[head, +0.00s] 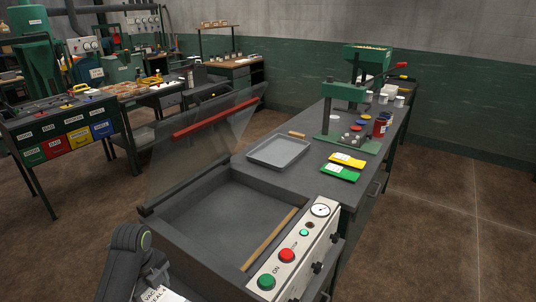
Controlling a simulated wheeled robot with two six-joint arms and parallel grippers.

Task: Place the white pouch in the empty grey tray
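The empty grey tray (252,153) lies on the dark bench behind the open chamber machine. My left arm reaches in at the bottom left, and its gripper (156,279) is at the machine's near left edge, far from the tray. Its fingers are not clear. A white lettered piece (164,294) shows just below it, cut by the picture's edge; I cannot tell whether it is the white pouch or a label. No other white pouch is recognisable. My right gripper is out of view.
The machine's clear lid with a red bar (214,117) stands raised left of the tray. A control panel (300,252) is at front right. Yellow (347,160) and green (340,173) packets lie right of the tray. A green press (345,92) stands behind them.

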